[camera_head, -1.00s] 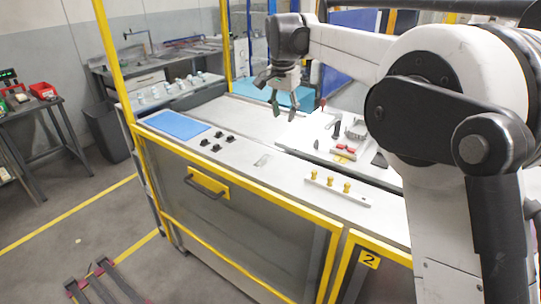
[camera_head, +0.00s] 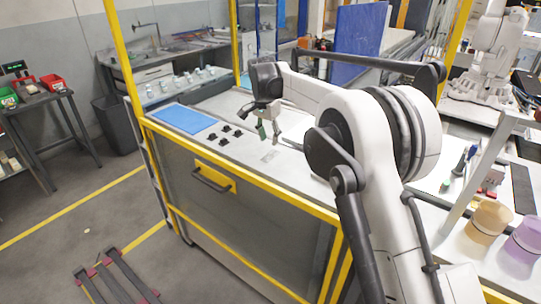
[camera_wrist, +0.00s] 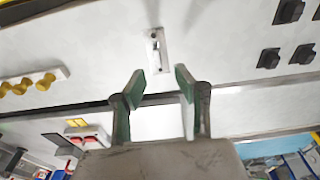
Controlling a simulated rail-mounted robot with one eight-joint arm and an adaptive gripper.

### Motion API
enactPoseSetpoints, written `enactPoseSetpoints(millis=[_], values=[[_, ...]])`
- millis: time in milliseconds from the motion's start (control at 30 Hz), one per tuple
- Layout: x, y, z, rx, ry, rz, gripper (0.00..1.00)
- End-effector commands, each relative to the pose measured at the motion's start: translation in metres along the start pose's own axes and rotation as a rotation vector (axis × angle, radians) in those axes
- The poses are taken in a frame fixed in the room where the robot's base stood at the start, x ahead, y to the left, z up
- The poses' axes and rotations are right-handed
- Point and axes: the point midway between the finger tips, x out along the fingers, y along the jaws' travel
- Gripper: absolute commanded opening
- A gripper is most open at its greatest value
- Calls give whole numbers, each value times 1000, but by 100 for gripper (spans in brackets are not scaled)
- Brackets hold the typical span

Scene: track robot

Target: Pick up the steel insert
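The steel insert looks like a small pale grey rectangular plate (camera_head: 269,156) lying flat on the worktop, right of the black parts. My gripper (camera_head: 268,131) hangs over the worktop close to the insert in the head view. In the wrist view its green-padded fingers (camera_wrist: 160,86) are spread, with nothing between them. The insert shows just beyond the fingertips, apart from them. The exact height above it cannot be told.
Several black parts (camera_head: 224,136) and a blue mat (camera_head: 184,118) lie to the left. A white strip with yellow knobs (camera_wrist: 30,83) lies on the other side of the insert. A dark gap (camera_wrist: 80,110) runs along the worktop. Orange (camera_head: 489,219) and purple (camera_head: 525,238) containers stand at right.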

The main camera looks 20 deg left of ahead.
Motion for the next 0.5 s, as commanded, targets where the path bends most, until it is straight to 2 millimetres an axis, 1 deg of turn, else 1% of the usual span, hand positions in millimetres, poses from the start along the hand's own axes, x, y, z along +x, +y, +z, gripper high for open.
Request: enactPoseSetpoints(millis=[167,267,400,500], values=[[9,0,0,0,0,0,30],[21,2,1,0,0,0,30],[41,4,3,0,0,0,30],[51,4,3,0,0,0,30]])
